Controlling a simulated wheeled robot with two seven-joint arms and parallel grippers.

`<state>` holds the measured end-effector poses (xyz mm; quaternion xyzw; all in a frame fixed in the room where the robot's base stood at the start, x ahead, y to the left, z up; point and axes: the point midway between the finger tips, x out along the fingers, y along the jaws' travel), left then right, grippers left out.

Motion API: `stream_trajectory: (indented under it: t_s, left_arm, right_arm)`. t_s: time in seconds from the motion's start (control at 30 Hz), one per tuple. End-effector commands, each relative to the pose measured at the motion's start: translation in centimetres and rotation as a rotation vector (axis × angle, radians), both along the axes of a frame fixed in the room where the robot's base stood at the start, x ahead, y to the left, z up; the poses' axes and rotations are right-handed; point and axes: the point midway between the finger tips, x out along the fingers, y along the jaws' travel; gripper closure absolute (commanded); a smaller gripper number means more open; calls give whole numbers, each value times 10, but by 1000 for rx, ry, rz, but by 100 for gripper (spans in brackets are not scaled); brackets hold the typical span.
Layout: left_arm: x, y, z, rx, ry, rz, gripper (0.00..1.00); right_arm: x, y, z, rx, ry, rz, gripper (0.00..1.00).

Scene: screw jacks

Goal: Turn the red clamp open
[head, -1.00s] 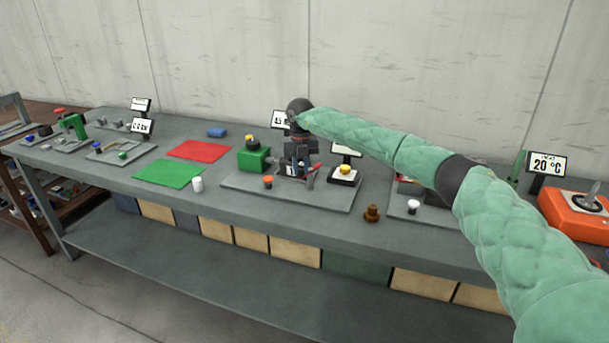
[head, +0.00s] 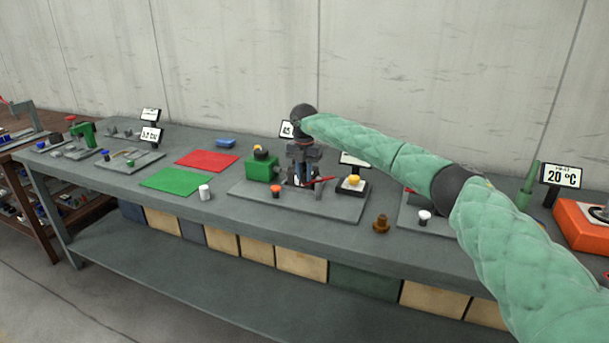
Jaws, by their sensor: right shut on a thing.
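The red clamp handle (head: 322,180) shows as a small red bar on the grey base plate (head: 335,210), sticking out to the right from between my fingers. My right gripper (head: 303,183) points straight down over the plate and is shut on the red clamp. The fingers and wrist hide most of the clamp's body. A green block with a yellow and black knob (head: 261,166) stands on the plate just left of the gripper. My left gripper is not in view.
On the plate are an orange-topped knob (head: 276,190) and a black box with a yellow button (head: 353,186). A white cylinder (head: 205,192), a green mat (head: 177,180) and a red mat (head: 208,160) lie left. A brown knob (head: 381,223) stands right.

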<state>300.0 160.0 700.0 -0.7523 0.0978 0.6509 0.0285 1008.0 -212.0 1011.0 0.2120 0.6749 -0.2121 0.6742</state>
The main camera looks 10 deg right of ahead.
Motion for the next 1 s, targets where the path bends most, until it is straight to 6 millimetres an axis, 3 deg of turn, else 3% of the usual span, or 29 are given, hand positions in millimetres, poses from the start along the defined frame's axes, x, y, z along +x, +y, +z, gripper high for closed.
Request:
stream_trajectory:
  t_s: [0.3, 0.33, 0.43, 0.77, 1.0]
  left_arm:
    - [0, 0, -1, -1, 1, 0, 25]
    - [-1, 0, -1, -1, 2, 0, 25]
    - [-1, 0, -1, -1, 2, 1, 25]
    - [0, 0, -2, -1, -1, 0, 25]
    - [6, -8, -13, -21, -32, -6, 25]
  right_arm:
    - [1, 0, 3, 1, -4, -2, 100]
    - [1, 0, 3, 1, -4, -2, 77]
    - [1, 0, 2, 1, -4, -1, 57]
    - [1, 0, 3, 0, -3, 0, 57]
    - [1, 0, 30, 0, -5, 0, 57]
